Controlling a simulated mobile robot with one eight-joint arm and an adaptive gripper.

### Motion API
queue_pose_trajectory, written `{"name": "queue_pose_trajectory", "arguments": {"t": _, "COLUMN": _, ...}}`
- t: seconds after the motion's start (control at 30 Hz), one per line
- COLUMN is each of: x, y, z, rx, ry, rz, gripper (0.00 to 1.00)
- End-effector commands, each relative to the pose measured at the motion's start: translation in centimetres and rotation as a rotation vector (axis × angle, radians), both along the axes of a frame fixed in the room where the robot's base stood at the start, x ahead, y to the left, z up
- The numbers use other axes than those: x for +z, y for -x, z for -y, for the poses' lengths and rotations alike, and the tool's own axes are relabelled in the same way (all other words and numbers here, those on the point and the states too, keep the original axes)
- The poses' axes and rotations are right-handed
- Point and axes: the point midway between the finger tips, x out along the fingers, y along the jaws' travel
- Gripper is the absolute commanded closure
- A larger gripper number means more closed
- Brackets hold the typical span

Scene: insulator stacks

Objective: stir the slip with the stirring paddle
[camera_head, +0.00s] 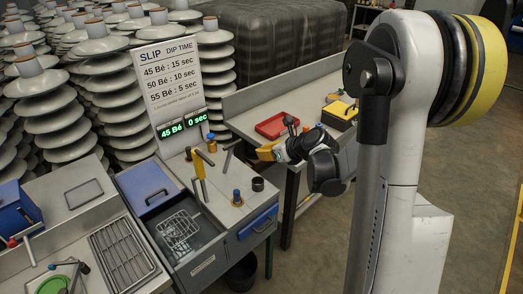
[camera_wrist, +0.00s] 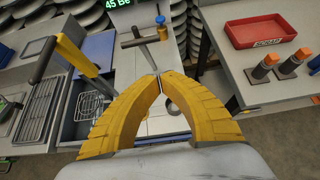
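The slip tank (camera_head: 200,248) is an open basin with dark liquid and a wire basket (camera_head: 180,228) in it; it shows at the left in the wrist view. A tall yellow-shafted tool (camera_head: 198,163) stands at the tank's back edge, and in the wrist view this yellow shaft (camera_wrist: 80,52) has a dark grip beside it. A T-handled dark tool (camera_wrist: 146,40) stands beyond my fingertips. I cannot tell for sure which is the stirring paddle. My gripper (camera_wrist: 160,77) has its yellow fingertips together, with nothing seen between them. In the head view my gripper (camera_head: 262,152) hangs right of the tank.
A sign (camera_head: 172,75) with a green display reading 45 Bé and 0 sec stands behind the tank. A red tray (camera_head: 275,125) lies on the right bench. Insulator stacks fill the back left.

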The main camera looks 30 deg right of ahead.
Motion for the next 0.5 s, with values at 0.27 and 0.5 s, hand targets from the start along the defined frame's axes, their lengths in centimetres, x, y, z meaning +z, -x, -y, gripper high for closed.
{"name": "queue_pose_trajectory", "arguments": {"t": 0.27, "x": -3.8, "y": -4.8, "z": -1.4, "rx": 0.003, "ry": 0.003, "rz": 0.000, "gripper": 1.00}}
{"name": "queue_pose_trajectory", "arguments": {"t": 0.5, "x": -3.2, "y": -8.0, "z": -2.4, "rx": 0.003, "ry": 0.003, "rz": 0.000, "gripper": 1.00}}
